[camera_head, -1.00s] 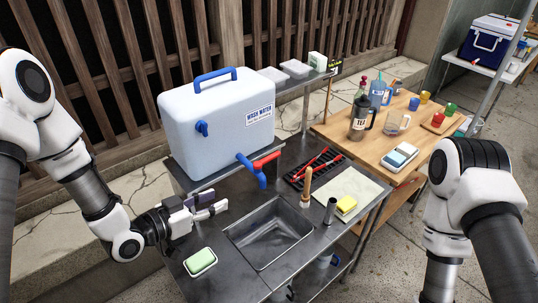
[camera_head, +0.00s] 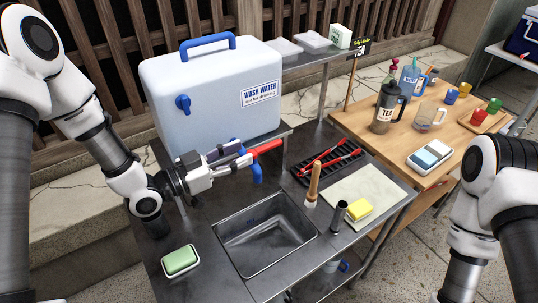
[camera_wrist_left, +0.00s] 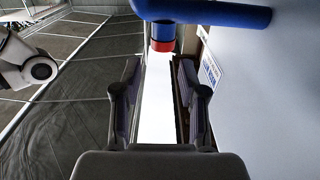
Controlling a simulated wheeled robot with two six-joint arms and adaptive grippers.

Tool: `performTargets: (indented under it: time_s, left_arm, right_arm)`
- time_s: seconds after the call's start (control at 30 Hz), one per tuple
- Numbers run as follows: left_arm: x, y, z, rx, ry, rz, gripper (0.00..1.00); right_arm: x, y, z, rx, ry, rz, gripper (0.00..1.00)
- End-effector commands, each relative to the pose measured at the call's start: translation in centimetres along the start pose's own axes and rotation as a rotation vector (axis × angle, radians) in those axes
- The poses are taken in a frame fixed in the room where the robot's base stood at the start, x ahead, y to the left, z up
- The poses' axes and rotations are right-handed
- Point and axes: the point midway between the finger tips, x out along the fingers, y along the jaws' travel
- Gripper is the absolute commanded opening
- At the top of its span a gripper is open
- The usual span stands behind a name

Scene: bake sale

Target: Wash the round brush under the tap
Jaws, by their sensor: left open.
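The round brush appears to be the wooden-handled one (camera_head: 314,182), upright on the steel counter behind the sink's right corner; its bristles are too small to make out. The blue tap (camera_head: 256,172) with a red lever (camera_head: 266,147) sticks out of the white wash water tank (camera_head: 215,105). The tap's blue pipe and a red end also show at the top of the left wrist view (camera_wrist_left: 200,12). My left gripper (camera_head: 243,156) is open and empty, close beside the tap; contact cannot be told. My right gripper is out of view.
The steel sink (camera_head: 266,235) is empty. Green soap in a dish (camera_head: 181,261) lies left of it. A wooden table (camera_head: 450,125) holds jugs and cups.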

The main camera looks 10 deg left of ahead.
Motion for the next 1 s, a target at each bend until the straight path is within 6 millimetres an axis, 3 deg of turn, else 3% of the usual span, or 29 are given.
performTargets:
  time_s: [0.07,0.27,0.6,0.9,0.93,1.0]
  left_arm:
    - [0.0,0.0,1.4,0.001,0.0,0.0,0.42]
    - [1.4,0.0,1.1,0.003,-0.005,0.003,0.42]
    - [7.2,0.1,1.0,0.003,-0.003,0.003,0.42]
    - [7.8,0.0,1.2,0.0,-0.001,0.0,0.42]
    - [7.8,0.0,1.2,0.0,-0.001,0.0,0.35]
    - [7.8,0.0,1.2,0.0,-0.001,0.0,0.1]
  right_arm:
    - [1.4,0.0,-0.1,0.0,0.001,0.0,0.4]
    - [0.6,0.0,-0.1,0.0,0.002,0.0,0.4]
    - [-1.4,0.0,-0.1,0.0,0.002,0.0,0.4]
    - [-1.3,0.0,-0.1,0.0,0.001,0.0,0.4]
    - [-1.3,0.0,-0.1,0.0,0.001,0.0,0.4]
    - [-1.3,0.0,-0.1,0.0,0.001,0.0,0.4]
